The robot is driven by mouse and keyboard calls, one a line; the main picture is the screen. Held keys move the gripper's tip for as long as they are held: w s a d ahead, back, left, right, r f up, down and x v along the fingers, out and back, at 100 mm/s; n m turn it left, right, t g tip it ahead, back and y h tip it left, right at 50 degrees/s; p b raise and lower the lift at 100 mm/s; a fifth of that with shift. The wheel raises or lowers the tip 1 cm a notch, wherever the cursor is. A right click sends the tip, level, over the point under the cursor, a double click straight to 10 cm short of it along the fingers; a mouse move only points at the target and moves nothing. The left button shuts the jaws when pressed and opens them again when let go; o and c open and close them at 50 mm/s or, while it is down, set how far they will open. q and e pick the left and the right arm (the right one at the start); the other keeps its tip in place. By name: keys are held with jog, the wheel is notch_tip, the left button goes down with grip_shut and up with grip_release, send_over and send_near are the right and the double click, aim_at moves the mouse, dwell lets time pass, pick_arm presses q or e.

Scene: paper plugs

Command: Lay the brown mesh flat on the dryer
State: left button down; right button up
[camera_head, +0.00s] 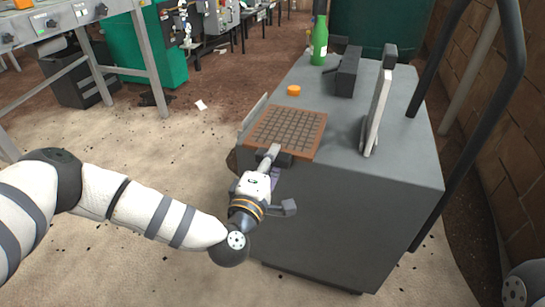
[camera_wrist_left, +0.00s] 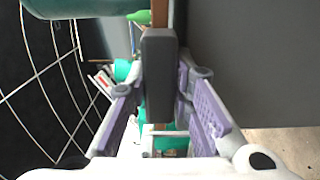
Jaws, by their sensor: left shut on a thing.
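The brown mesh (camera_head: 286,131), a square brown frame with a dark grid, is at the near left corner of a grey cabinet top (camera_head: 335,128), which I take to be the dryer. It looks roughly level; I cannot tell whether it touches the top. My left gripper (camera_head: 276,155) is shut on the mesh's near edge. In the left wrist view, a dark block (camera_wrist_left: 159,75) lies between the purple-padded fingers, with a thin brown edge of the mesh (camera_wrist_left: 160,14) beyond it. My right gripper is not in view.
On the grey top are an orange cap (camera_head: 294,90), a green bottle (camera_head: 319,42), a dark block (camera_head: 348,72) and an upright pale panel (camera_head: 378,112). Dark bars rise at the right beside a brick wall (camera_head: 487,170). The sandy floor at left is mostly open.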

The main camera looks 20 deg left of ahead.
pick_arm(q)
jog(key=shift+f+b, duration=0.55)
jog(key=shift+f, duration=0.2)
dwell(0.4)
jog(key=c, duration=1.3)
grip_release()
jog(key=shift+c, duration=0.2)
jog(key=shift+s+f, duration=0.1)
